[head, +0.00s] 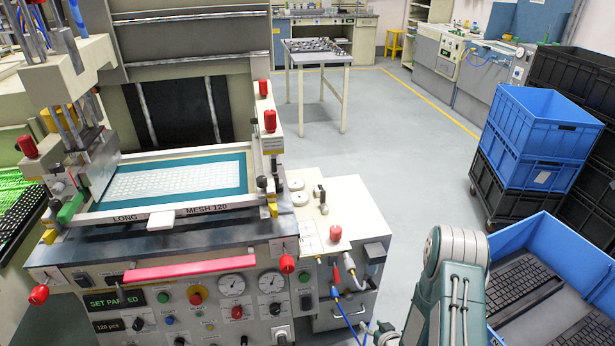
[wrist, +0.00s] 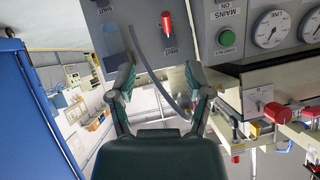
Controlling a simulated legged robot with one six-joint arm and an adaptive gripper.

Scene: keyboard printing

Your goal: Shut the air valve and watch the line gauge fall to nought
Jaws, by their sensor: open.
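In the wrist view, which shows the machine's front upside down, a red valve handle (wrist: 167,22) sits on a grey panel, with a SHUT label beneath it in the picture. It appears to be the red handle (head: 337,272) right of the gauges in the head view. The line gauge (wrist: 271,30) is white-faced with its LINE label inverted; in the head view it is the right-hand dial (head: 270,283). Its needle is too small to read surely. My gripper (wrist: 160,82) is open and empty, its fingers apart below the handle in the wrist picture, not touching it.
A green mains button (wrist: 226,38) lies between handle and line gauge. A hose (wrist: 145,58) hangs between my fingers' view and the panel. Blue crates (head: 530,150) stand at right; an open blue bin (head: 510,240) holds keyboards. The floor (head: 400,140) behind is clear.

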